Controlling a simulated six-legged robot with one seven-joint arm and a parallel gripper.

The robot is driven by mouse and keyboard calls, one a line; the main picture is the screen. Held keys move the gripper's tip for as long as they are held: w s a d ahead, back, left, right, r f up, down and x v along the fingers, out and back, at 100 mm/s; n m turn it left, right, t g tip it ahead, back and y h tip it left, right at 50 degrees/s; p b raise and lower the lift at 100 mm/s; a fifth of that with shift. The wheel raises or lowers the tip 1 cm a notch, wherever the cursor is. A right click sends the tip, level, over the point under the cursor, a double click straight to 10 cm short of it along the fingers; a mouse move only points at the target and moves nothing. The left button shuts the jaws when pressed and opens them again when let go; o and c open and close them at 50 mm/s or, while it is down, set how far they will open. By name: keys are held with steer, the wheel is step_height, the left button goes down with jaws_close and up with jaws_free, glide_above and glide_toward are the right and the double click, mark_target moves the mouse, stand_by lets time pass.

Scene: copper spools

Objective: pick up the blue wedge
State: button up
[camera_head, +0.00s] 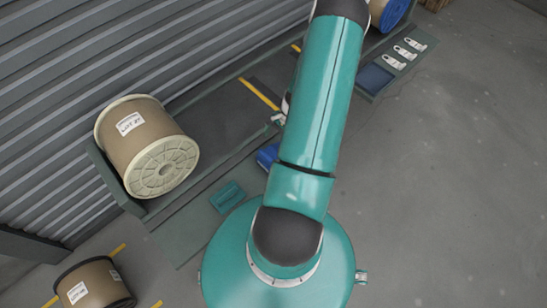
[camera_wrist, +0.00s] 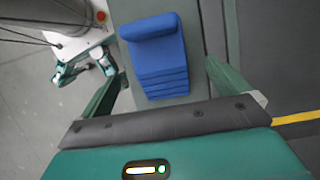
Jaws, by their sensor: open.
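The blue wedge (camera_wrist: 158,60) lies on a grey-green strip in the wrist view, with a rounded ridge at its upper end and a ribbed slope below. It also shows in the head view (camera_head: 266,156), partly hidden behind my arm. My gripper (camera_wrist: 165,72) is open, with one green finger on each side of the wedge's lower part. Gaps show between the fingers and the wedge. I cannot tell whether the fingertips are down at its height.
A large cable spool (camera_head: 148,147) sits on the green platform at left, beside a teal block (camera_head: 227,197). Another spool (camera_head: 92,284) stands on the floor at lower left. A blue-flanged spool (camera_head: 389,12) and white clips (camera_head: 405,52) are at upper right. The right floor is clear.

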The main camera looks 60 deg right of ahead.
mark_target(264, 158)
steer(key=x, duration=0.8)
steer(key=shift+s+d+f, duration=0.15)
steer(key=shift+s+f, duration=0.05)
steer(key=shift+f, duration=0.05)
steer(key=c, duration=1.3)
steer(key=shift+r, duration=0.1)
